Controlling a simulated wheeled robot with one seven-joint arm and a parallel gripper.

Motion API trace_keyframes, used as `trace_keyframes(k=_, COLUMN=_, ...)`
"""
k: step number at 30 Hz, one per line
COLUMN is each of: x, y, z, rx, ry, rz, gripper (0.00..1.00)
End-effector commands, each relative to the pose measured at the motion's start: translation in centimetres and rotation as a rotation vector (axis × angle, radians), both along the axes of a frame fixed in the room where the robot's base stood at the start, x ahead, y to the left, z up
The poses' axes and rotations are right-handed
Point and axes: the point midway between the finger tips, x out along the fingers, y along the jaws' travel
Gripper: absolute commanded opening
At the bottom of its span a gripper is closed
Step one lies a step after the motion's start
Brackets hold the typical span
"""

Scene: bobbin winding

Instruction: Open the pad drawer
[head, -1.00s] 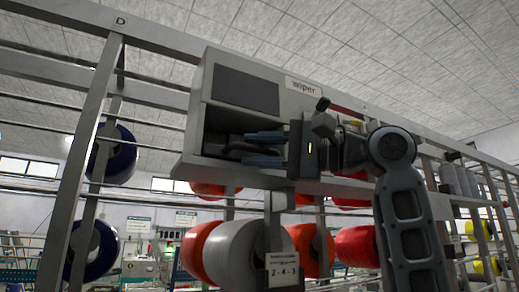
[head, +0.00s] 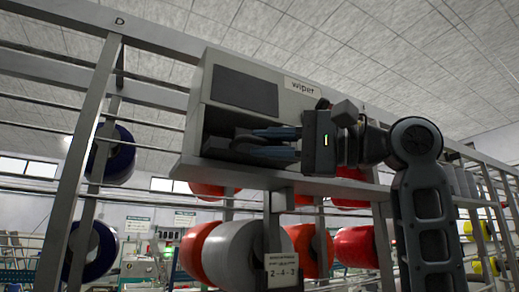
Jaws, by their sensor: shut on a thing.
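The wiper cabinet (head: 199,110) is a pale grey box on the rack, with a dark panel (head: 245,91) and a "wiper" label (head: 302,86). Below the panel is a dark recess where the pad drawer (head: 219,147) shows as a dark grey shape. My gripper (head: 240,143) reaches in from the right, its bluish fingers pointing left at the recess. It is shut on what seems to be the drawer's handle, a small dark part mostly hidden between the fingers. How far the drawer stands out cannot be told.
A pale shelf edge (head: 230,176) runs just below the gripper. Metal rack posts (head: 92,130) stand at the left. Yellow bobbins (head: 470,229) are at the right.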

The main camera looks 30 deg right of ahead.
Motion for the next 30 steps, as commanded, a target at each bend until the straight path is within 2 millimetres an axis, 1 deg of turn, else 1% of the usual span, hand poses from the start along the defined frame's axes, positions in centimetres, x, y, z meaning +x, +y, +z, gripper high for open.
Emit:
trace_keyframes(k=1, x=-1.4, y=0.0, z=0.1, rx=-0.003, ry=-0.004, rz=-0.002, gripper=0.00)
trace_keyframes(k=3, x=-3.0, y=-0.1, z=0.1, rx=-0.001, ry=-0.004, rz=-0.002, gripper=0.00)
trace_keyframes(k=7, x=-4.9, y=-0.1, z=0.0, rx=-0.002, ry=-0.002, rz=-0.002, gripper=0.00)
trace_keyframes(k=10, x=-5.5, y=-0.1, z=0.0, rx=0.000, ry=0.001, rz=-0.003, gripper=0.00)
trace_keyframes(k=18, x=-5.4, y=-0.1, z=-0.1, rx=0.001, ry=0.001, rz=-0.003, gripper=0.00)
trace_keyframes(k=19, x=-5.4, y=-0.1, z=-0.1, rx=0.001, ry=0.001, rz=-0.003, gripper=0.22)
trace_keyframes(k=24, x=-5.4, y=0.0, z=-0.1, rx=0.000, ry=0.001, rz=-0.003, gripper=0.38)
trace_keyframes(k=30, x=-5.5, y=0.0, z=0.0, rx=0.000, ry=0.000, rz=-0.002, gripper=0.38)
